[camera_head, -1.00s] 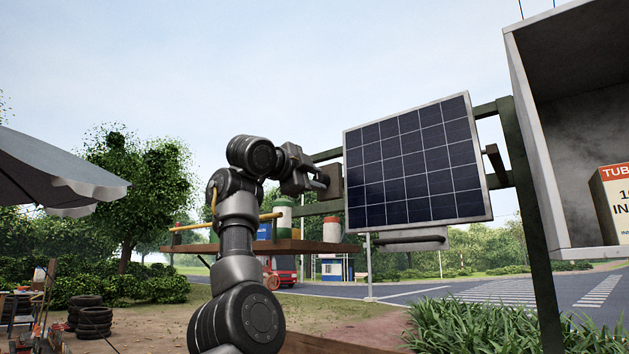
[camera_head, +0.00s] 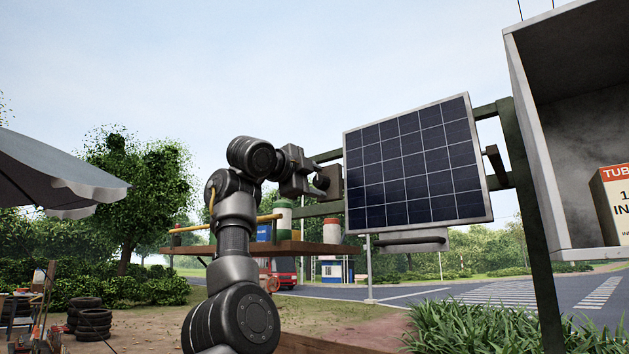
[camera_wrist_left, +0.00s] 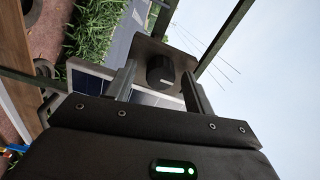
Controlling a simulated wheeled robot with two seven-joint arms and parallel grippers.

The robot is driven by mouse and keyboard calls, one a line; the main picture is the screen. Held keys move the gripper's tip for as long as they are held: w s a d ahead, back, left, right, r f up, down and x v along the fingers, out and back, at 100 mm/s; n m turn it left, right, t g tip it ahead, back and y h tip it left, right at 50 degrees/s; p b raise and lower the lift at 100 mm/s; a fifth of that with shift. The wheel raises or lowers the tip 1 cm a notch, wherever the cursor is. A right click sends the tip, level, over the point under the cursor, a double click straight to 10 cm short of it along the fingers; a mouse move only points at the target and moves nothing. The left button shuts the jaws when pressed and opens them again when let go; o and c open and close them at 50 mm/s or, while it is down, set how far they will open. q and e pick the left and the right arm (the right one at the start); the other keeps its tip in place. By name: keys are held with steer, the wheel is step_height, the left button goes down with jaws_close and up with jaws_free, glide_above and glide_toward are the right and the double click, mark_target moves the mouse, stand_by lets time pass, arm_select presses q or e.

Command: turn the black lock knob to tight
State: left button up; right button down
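The black lock knob (camera_wrist_left: 160,69) shows in the left wrist view, round with a raised grip bar, on a brownish-grey plate (camera_wrist_left: 146,47). My left gripper (camera_wrist_left: 158,88) is open, with one finger on each side of the knob in the picture and visible space between each finger and the knob. I cannot tell how far the fingertips reach along it. In the head view my left gripper (camera_head: 314,182) is at the plate (camera_head: 332,180), just left of the solar panel (camera_head: 418,168). My right gripper is in neither view.
Dark green frame bars (camera_head: 529,220) stand behind and right of the panel. A grey open box (camera_head: 536,150) holding a carton (camera_head: 612,205) is at the right. Open air is above the arm.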

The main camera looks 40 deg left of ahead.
arm_select(q)
steer(key=shift+s+f+b, duration=0.1)
steer(key=shift+s+b, duration=0.3)
steer(key=shift+s, duration=0.1)
steer(key=s+b, duration=0.5)
steer(key=s, duration=0.4)
steer(key=shift+s, duration=0.4)
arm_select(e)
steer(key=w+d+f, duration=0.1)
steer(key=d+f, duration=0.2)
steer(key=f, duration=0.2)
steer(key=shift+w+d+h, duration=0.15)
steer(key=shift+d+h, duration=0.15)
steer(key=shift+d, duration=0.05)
arm_select(q)
steer(key=shift+d, duration=0.1)
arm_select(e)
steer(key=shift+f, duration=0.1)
